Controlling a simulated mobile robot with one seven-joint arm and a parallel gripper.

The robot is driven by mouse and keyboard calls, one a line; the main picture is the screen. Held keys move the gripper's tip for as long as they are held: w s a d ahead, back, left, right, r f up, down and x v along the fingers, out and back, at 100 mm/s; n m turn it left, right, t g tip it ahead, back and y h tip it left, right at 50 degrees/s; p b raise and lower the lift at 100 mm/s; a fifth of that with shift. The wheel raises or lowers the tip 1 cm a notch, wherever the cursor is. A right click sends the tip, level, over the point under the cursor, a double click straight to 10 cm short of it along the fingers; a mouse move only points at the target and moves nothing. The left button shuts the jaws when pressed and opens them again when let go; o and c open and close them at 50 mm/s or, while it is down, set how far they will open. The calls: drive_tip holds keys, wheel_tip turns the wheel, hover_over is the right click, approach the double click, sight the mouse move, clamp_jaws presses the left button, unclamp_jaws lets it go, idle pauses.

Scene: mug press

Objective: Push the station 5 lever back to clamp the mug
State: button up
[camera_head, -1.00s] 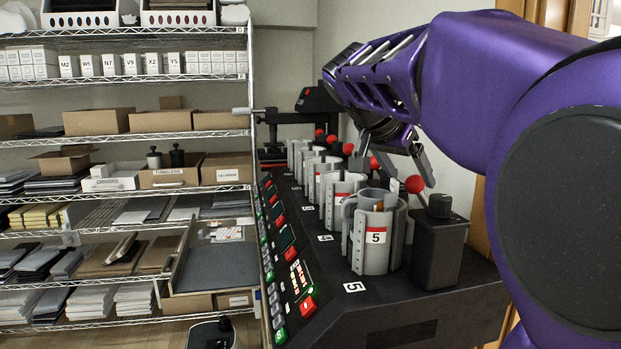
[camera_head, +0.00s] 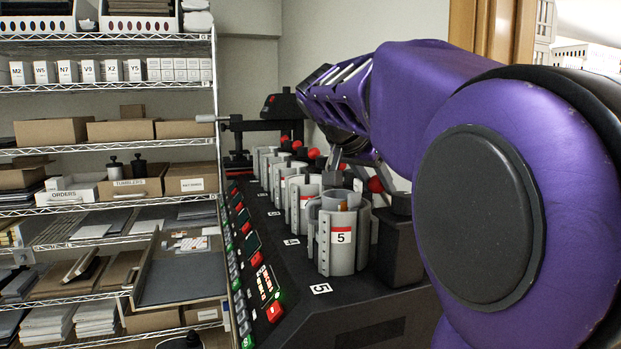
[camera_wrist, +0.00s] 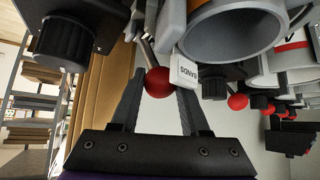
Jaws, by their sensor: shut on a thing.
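The station 5 lever has a red ball knob (camera_head: 375,184) on a thin metal rod, to the right of the grey clamp labelled 5 (camera_head: 337,250). In the wrist view, the red ball (camera_wrist: 158,82) sits between the fingertips of my gripper (camera_wrist: 160,90), and the fingers are shut on it. In the head view my gripper (camera_head: 350,176) is beside the ball, partly hidden by my arm. A grey cylindrical rim (camera_wrist: 235,30) shows close by in the wrist view. The mug inside the clamp is mostly hidden; a small brown part (camera_head: 344,206) shows.
A black box with a knob (camera_head: 398,245) stands right of station 5. Other clamps with red balls (camera_head: 313,153) run behind it. The control panel (camera_head: 262,275) lines the bench's left side. A shelf rack (camera_head: 110,215) stands to the left. A white tag (camera_wrist: 187,72) hangs near the lever.

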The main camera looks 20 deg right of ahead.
drive_tip(key=shift+c, duration=0.7)
drive_tip(key=shift+d+r+p, duration=0.3)
drive_tip(key=shift+d+r, duration=0.1)
drive_tip(key=shift+d, duration=0.3)
drive_tip(key=shift+d+r+p, duration=0.3)
drive_tip(key=shift+d+r, duration=0.1)
drive_tip(key=shift+d, duration=0.4)
drive_tip(key=shift+d+r+p, duration=0.2)
drive_tip(key=shift+d+p, duration=0.05)
drive_tip(key=shift+d, duration=0.45)
drive_tip(key=shift+d+r+p, duration=0.15)
drive_tip(key=shift+d+p, duration=0.05)
drive_tip(key=shift+d, duration=0.45)
drive_tip(key=shift+w+d, duration=0.1)
drive_tip(key=shift+d, duration=0.25)
drive_tip(key=shift+d+r, duration=0.1)
drive_tip(key=shift+d, duration=1.25)
